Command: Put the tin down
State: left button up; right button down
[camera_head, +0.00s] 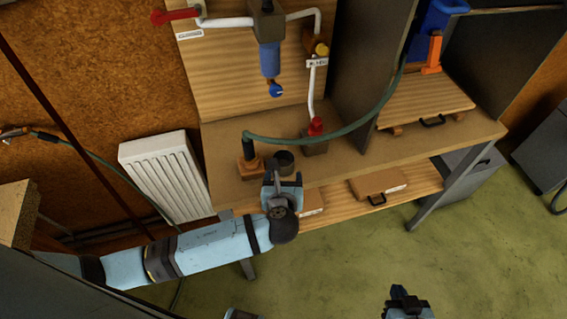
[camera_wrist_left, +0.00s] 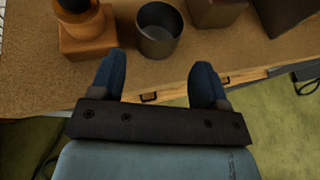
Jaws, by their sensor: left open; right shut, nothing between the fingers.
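The tin, a small dark open-topped cup (camera_head: 284,160), stands upright on the workbench near its front edge. In the left wrist view the tin (camera_wrist_left: 158,30) shows its open mouth and looks empty. My left gripper (camera_head: 271,172) is open just in front of the tin, at the bench's front edge. In the left wrist view its two blue fingertips (camera_wrist_left: 156,72) are spread apart, with the tin beyond them and nothing between them. My right gripper (camera_head: 407,300) is shut and empty, low over the green floor, well away from the bench.
An orange-brown block with a dark hose fitting (camera_head: 248,166) stands just left of the tin. A box-like base with a red fitting (camera_head: 315,138) stands to its right. A green hose (camera_head: 345,137) arches above. A lower shelf (camera_head: 340,195) lies under the bench top (camera_head: 350,159).

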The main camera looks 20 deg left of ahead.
aim_at(284, 156)
pick_arm(q)
jog(key=p+x, duration=0.1)
jog(key=x, duration=0.8)
jog(key=shift+w+a, duration=0.15)
jog(key=shift+r, duration=0.1)
jog(key=shift+c, duration=0.4)
jog(key=c, duration=0.6)
jog(key=shift+o, duration=0.2)
